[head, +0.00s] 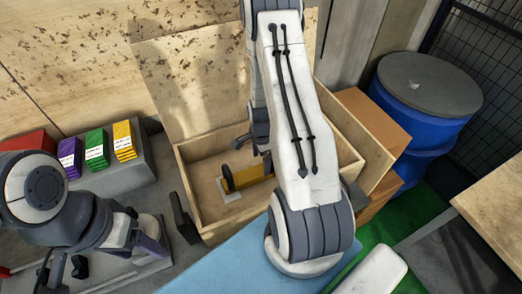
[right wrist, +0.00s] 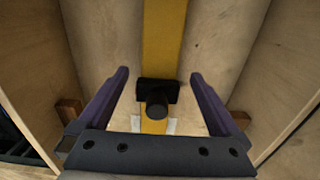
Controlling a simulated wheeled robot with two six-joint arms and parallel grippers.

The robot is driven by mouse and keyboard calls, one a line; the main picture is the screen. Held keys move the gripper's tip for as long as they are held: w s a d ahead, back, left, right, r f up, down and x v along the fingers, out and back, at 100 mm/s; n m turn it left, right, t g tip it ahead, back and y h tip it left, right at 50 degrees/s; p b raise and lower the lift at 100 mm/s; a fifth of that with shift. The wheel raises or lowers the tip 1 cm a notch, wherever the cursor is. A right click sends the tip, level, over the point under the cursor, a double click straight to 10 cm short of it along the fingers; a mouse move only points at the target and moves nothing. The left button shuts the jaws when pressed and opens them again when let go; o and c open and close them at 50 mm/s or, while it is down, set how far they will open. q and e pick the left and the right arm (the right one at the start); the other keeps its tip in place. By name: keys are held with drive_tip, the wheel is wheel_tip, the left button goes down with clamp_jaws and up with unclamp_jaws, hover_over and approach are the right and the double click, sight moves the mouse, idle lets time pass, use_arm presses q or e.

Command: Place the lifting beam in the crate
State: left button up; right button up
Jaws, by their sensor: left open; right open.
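The lifting beam (head: 252,174) is a yellow bar with a black knob-like fitting. It lies inside the open wooden crate (head: 184,172), low down near the crate floor. In the right wrist view the beam (right wrist: 163,45) runs away from me, with its black fitting (right wrist: 157,93) facing the camera. My right gripper (right wrist: 157,78) is open, its purple fingers on either side of the fitting and apart from it. In the head view my right arm hides part of the beam and most of that gripper. My left gripper (head: 150,238) is open and empty, outside the crate at its left.
Purple, green and yellow boxes (head: 97,147) stand on a grey block left of the crate. A blue drum (head: 420,110) stands to the right. A light blue surface (head: 215,265) lies in front of the crate. Crate walls rise close on both sides of my right gripper.

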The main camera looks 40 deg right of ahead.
sight(261, 170)
wheel_tip(261, 170, up, 7)
drive_tip(key=b, duration=0.1)
drive_tip(key=s+a+r+n, duration=0.1)
drive_tip(key=a+r+n, duration=0.45)
drive_tip(key=a, duration=0.35)
drive_tip(key=a+r+n, duration=0.5)
drive_tip(key=a+n, duration=0.2)
drive_tip(key=a, duration=0.2)
drive_tip(key=s+a+r+n+b, duration=0.1)
drive_tip(key=s+a+r+n, duration=0.1)
drive_tip(key=s+a+n, duration=0.3)
drive_tip(key=s+a+r+n+y+b, duration=0.1)
drive_tip(key=s+a+r+n+b, duration=0.1)
drive_tip(key=s+a+n, duration=0.4)
drive_tip(key=s+n, duration=0.4)
drive_tip(key=shift+s+r+b, duration=0.2)
drive_tip(key=shift+s+b, duration=0.1)
drive_tip(key=shift+s, duration=0.1)
